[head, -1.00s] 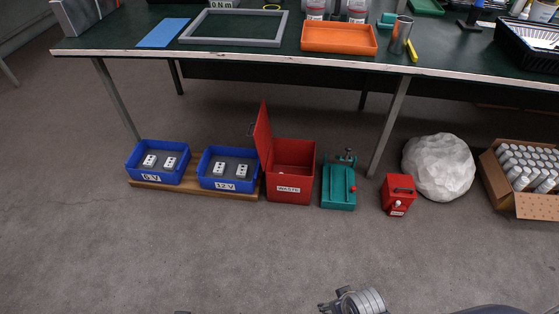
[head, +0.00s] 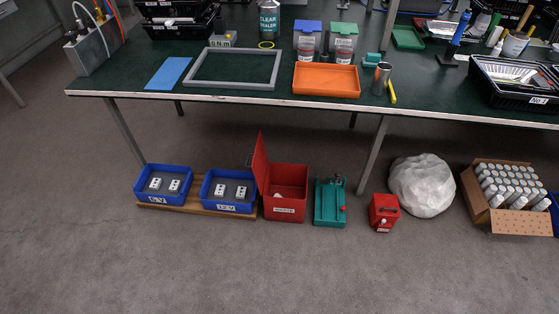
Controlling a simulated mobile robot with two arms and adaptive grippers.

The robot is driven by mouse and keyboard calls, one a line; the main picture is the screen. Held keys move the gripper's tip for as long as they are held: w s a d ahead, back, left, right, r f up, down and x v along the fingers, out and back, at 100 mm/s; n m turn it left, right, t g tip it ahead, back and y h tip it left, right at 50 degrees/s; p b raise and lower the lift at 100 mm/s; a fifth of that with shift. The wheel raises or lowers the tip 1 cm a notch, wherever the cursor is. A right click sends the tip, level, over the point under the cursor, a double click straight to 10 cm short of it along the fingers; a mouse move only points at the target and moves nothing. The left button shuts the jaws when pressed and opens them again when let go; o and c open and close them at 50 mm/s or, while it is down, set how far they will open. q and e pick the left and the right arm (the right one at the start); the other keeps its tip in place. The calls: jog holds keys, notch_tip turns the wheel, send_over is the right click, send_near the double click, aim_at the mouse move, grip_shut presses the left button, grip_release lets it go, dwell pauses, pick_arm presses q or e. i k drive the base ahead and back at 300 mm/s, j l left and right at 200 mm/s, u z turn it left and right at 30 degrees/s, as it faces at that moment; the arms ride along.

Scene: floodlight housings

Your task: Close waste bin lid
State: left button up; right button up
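The red waste bin (head: 286,208) stands on the floor under the table's front edge, with a white label on its front. Its red lid (head: 261,165) is open and stands nearly upright at the bin's left side. A small pale item (head: 277,195) shows inside the bin. Neither of my grippers is in the head view.
Blue bins (head: 162,184) and (head: 229,191) stand on a wooden board left of the waste bin. A teal device (head: 329,203), a red can (head: 383,212), a white lumpy bag (head: 422,186) and a carton of tubes (head: 509,219) stand to the right. The floor in front is clear.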

aim_at(260, 164)
jog(key=i+j+z, duration=0.15)
jog(key=j+z, duration=0.2)
jog(key=i+j+z, duration=0.1)
jog(key=j+z, duration=0.65)
